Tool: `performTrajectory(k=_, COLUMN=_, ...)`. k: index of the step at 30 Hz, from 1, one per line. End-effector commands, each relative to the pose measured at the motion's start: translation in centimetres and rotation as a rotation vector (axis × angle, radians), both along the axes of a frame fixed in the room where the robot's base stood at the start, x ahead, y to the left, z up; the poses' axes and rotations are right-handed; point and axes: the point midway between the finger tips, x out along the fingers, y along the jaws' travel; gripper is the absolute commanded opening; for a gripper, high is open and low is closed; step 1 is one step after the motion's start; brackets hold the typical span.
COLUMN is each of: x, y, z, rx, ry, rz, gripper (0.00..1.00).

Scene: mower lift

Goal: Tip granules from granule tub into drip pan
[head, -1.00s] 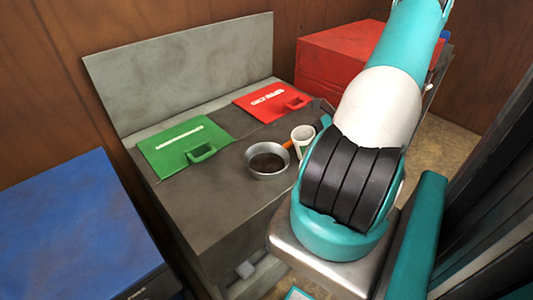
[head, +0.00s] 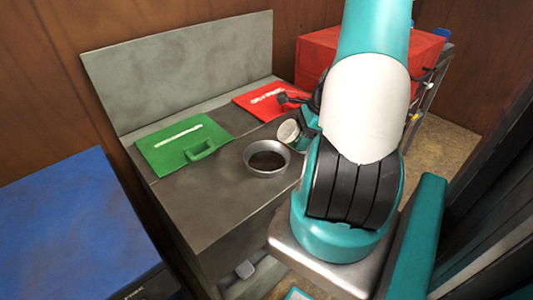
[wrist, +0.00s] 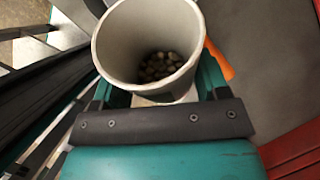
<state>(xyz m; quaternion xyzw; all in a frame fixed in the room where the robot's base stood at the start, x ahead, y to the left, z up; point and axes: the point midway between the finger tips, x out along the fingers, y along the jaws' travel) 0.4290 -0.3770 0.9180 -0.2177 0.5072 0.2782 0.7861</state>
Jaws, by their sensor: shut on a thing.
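The granule tub (head: 289,132) is a pale cup just behind and right of the drip pan in the head view, partly hidden by my arm. It looks tilted there, with its mouth toward the left. In the wrist view the tub (wrist: 112,55) shows brown granules (wrist: 160,66) at its bottom. My gripper (wrist: 162,88) is shut on the tub, with a teal finger on each side. The drip pan (head: 284,164) is a round metal pan with a dark patch inside, resting on the grey bench. I see no granules falling.
A green panel with a handle (head: 183,146) and a red one (head: 262,101) lie on the bench (head: 205,205). An orange handle (wrist: 218,60) lies beside the tub in the wrist view. A blue box (head: 75,225) stands left and a red box (head: 318,60) behind.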

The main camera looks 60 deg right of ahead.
Motion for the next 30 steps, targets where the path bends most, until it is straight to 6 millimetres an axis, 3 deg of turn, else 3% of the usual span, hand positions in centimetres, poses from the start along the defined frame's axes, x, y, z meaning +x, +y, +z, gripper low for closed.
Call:
performTrajectory(k=10, x=0.2, y=0.2, z=-0.6, rx=-0.128, ry=0.117, rz=0.004, gripper=0.43)
performTrajectory(k=30, x=1.0, y=1.1, z=1.8, rx=-0.370, ry=0.348, rz=0.009, gripper=0.43)
